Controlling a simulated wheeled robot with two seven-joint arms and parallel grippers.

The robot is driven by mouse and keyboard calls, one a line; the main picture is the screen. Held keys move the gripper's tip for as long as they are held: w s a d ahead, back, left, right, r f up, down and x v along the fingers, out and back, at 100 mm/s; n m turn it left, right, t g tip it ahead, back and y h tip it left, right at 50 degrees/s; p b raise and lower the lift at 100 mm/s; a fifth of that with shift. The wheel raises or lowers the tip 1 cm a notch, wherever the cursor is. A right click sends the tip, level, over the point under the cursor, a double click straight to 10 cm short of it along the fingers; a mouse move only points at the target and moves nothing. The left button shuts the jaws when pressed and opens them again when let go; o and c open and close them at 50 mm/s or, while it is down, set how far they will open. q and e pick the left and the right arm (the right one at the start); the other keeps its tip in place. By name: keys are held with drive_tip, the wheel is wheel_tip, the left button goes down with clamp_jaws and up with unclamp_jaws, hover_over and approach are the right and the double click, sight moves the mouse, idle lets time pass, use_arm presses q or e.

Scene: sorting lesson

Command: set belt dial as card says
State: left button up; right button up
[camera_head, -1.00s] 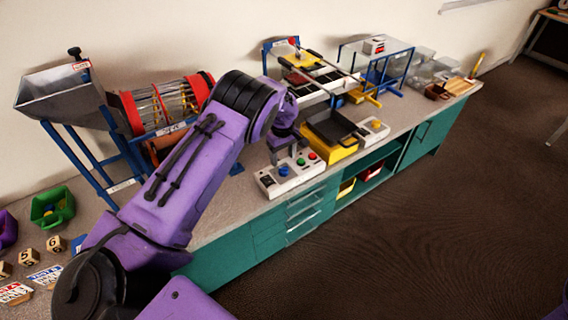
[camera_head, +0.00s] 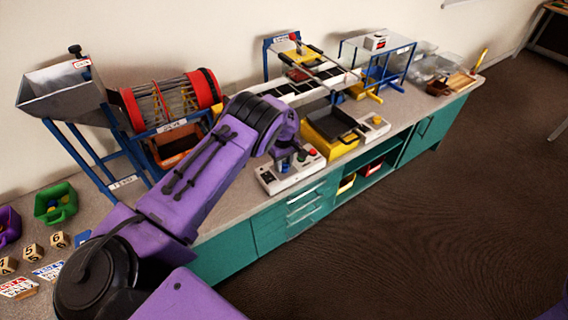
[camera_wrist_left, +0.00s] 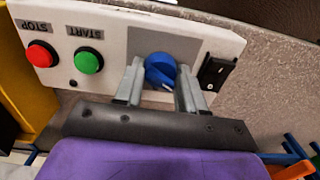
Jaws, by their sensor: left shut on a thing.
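The control box (camera_head: 268,180) is white and stands at the bench's front edge. Its blue dial (camera_wrist_left: 160,68) shows in the left wrist view with a white pointer mark, beside a green START button (camera_wrist_left: 88,61) and a red STOP button (camera_wrist_left: 41,54). My left gripper (camera_wrist_left: 160,82) is over the box with one finger on each side of the dial, shut on it. In the head view the left gripper (camera_head: 284,166) partly hides the dial. Cards with print (camera_head: 19,288) lie at the left end of the bench; I cannot read their text surely. My right gripper is not in view.
A hopper (camera_head: 62,88) and red-rimmed drum (camera_head: 172,102) stand behind my left arm. A conveyor (camera_head: 304,90) and a yellow bin with a black tray (camera_head: 333,128) are right of the box. A green bin (camera_head: 55,203) and numbered blocks sit at left.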

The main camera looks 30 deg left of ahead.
use_arm(q)
drive_tip(key=shift+f+m+b, duration=0.1)
drive_tip(key=shift+m+b, duration=0.75)
drive_tip(key=shift+m, duration=0.25)
drive_tip(key=m+b, duration=0.1)
drive_tip(key=m, duration=0.1)
drive_tip(key=shift+m, duration=0.4)
drive_tip(key=m+b, duration=0.1)
drive_tip(key=m, duration=0.2)
drive_tip(key=shift+m+b, duration=0.55)
drive_tip(key=shift+m, duration=1.25)
drive_tip(key=o, duration=1.1)
drive_tip(key=shift+c, duration=0.2)
drive_tip(key=shift+r, duration=0.2)
